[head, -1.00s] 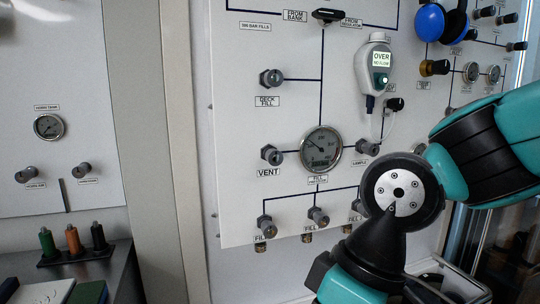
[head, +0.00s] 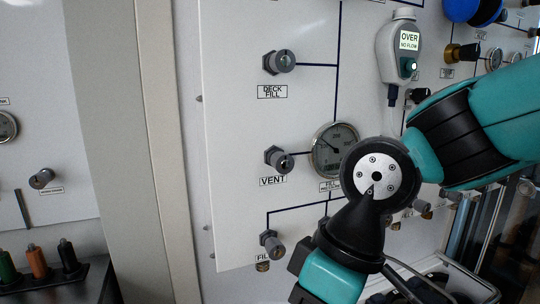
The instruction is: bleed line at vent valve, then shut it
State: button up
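The vent valve (head: 279,159) is a grey knob on a hex fitting, low on the left part of the white panel (head: 235,120). Its "VENT" label (head: 273,181) is just below it. A line runs from it to a round gauge (head: 334,146), whose right edge is close behind my arm in the picture. My arm's teal and black links cover the lower right of the panel. My gripper is not visible. Whether the vent valve is open or shut cannot be told.
The deck fill valve (head: 279,62) sits above the vent valve, and a fill valve (head: 271,243) below. A handheld meter (head: 401,48) reading "OVER NO FLOW" hangs upper right. Coloured handles (head: 37,261) stand on a bench at lower left.

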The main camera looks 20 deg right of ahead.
aim_at(282, 162)
jog(key=k, duration=1)
jog(key=z, duration=0.55)
